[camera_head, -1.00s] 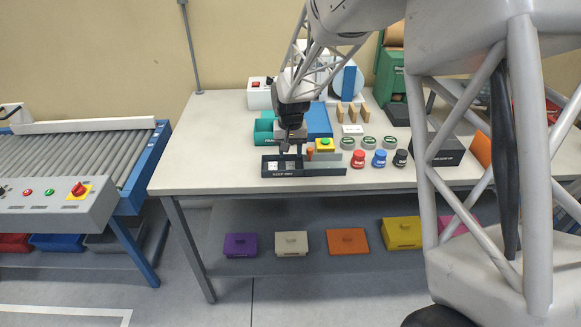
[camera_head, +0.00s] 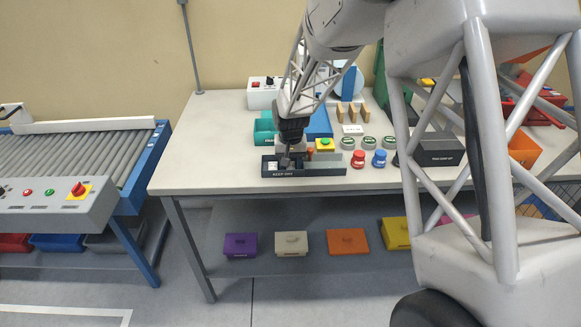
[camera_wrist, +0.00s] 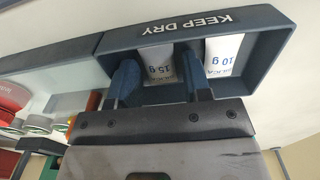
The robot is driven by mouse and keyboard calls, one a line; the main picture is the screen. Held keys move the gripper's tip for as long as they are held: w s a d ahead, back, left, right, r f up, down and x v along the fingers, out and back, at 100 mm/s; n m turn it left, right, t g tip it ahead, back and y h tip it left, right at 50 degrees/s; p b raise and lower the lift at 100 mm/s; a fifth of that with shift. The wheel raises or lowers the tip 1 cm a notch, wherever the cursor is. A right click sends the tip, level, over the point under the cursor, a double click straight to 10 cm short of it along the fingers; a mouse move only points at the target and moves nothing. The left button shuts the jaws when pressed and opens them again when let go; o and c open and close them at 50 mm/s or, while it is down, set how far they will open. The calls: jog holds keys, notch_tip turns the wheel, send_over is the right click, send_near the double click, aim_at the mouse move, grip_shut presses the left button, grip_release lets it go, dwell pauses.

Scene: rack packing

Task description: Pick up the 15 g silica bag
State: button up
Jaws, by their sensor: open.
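The 15 g silica bag (camera_wrist: 158,62) is a white packet with blue print, standing in the dark KEEP DRY rack (camera_wrist: 275,55). In the wrist view my gripper (camera_wrist: 158,75) is open, with one finger on each side of this bag. I cannot tell whether the fingers touch it. A 10 g silica bag (camera_wrist: 224,58) stands in the same rack, just right of the right finger. In the head view my gripper (camera_head: 291,160) is low over the left part of the rack (camera_head: 318,172) and hides the 15 g bag.
Right of the gripper are a yellow box with a green button (camera_head: 325,144), green-lidded jars (camera_head: 347,143), a red-capped jar (camera_head: 358,158) and a blue-capped one (camera_head: 379,158). A teal bin (camera_head: 264,131) stands behind the rack. The table's left part (camera_head: 205,150) is clear.

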aim_at(291, 165)
jog(key=c, duration=0.7)
jog(key=shift+r, duration=0.1)
jog(key=shift+r, duration=0.45)
notch_tip(291, 165, up, 3)
jog(key=shift+s+f, duration=0.15)
jog(key=shift+f, duration=0.05)
jog(key=s+d, duration=0.1)
jog(key=s, duration=0.4)
jog(key=s+d+r, duration=0.1)
jog(key=s, duration=0.4)
jog(key=s+d, duration=0.1)
jog(key=s, duration=0.4)
jog(key=shift+s+d+r, duration=0.1)
jog(key=shift+s+r, duration=0.05)
jog(key=shift+s, duration=0.05)
